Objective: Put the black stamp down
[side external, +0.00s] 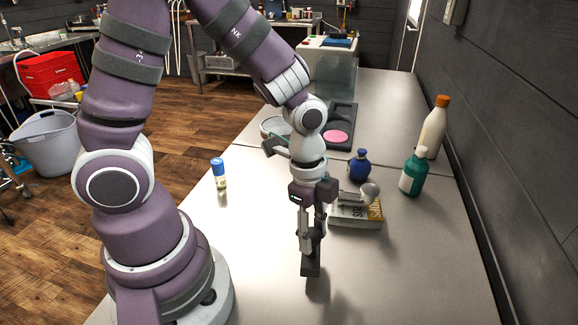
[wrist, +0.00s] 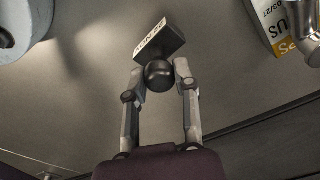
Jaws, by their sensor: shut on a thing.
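The black stamp (wrist: 162,44) is a dark block with a white printed label and a round dark knob. In the wrist view my gripper (wrist: 160,74) is shut on its knob, with one finger on each side. In the side external view the stamp (side external: 311,262) hangs below my gripper (side external: 311,230) over the grey worktop (side external: 400,270). A shadow lies near it. I cannot tell whether its lower end touches the worktop.
A box (side external: 355,214) with a metal scoop (side external: 368,191) on it is close to the right. Behind stand a blue bottle (side external: 359,167), a green bottle (side external: 412,175) and an orange-capped bottle (side external: 434,128). A blue-capped vial (side external: 220,174) is left. The front right worktop is clear.

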